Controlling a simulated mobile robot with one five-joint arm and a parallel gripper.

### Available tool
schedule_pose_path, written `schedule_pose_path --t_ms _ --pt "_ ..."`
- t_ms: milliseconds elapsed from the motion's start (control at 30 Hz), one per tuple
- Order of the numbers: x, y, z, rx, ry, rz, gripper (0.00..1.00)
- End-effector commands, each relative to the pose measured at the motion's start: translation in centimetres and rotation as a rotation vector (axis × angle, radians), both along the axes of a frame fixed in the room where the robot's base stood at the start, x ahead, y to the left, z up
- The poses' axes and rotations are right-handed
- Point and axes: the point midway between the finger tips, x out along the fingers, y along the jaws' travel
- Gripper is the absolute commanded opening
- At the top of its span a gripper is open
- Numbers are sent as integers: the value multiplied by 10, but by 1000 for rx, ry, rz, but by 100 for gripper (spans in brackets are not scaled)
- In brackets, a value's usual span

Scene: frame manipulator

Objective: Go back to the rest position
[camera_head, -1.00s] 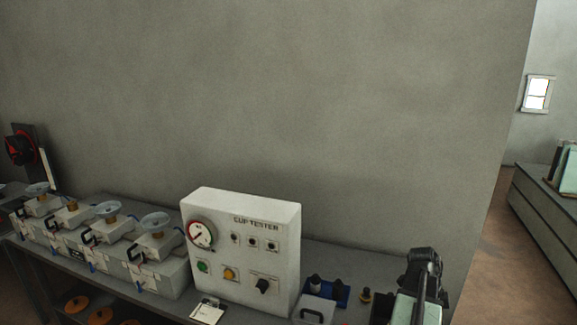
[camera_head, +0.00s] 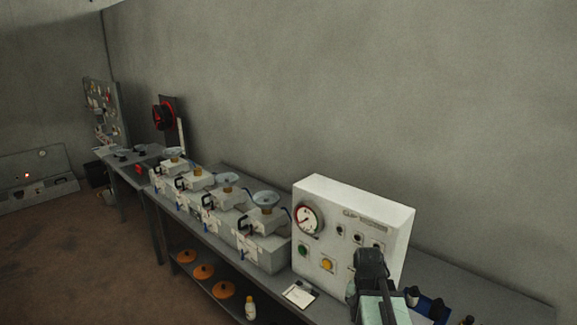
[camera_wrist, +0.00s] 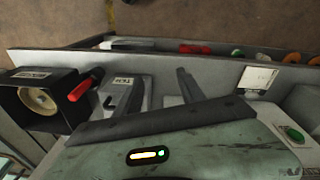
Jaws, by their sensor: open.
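My gripper (camera_wrist: 158,85) shows in the wrist view with its two dark fingers apart and nothing held between them. In the head view my dark and pale green arm (camera_head: 376,290) stands at the lower right, in front of the white tester box (camera_head: 330,200) and hiding part of its front panel. The gripper's fingertips cannot be made out there. The tester has a round dial, a green button and a yellow button.
Several grey units with glass dishes (camera_head: 264,198) line the bench (camera_head: 325,309) left of the tester. Orange discs (camera_head: 223,290) and a white bottle (camera_head: 250,308) are on the lower shelf. A red-black wall device (camera_head: 164,115) hangs further back. The floor (camera_head: 90,240) at left is clear.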

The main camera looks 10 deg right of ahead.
Motion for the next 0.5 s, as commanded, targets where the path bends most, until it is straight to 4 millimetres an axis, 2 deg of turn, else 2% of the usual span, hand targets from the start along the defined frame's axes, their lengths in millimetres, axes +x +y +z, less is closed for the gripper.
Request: schedule_pose_path --t_ms 33,100,300,333,500 --pt "5 31 0 13 -1 111 47" --pt "11 68 -1 30 -2 263 47" --pt "13 163 -1 69 -12 642 47" --pt "12 157 -23 70 -5 626 47" --pt "1 158 -72 78 26 617 47"
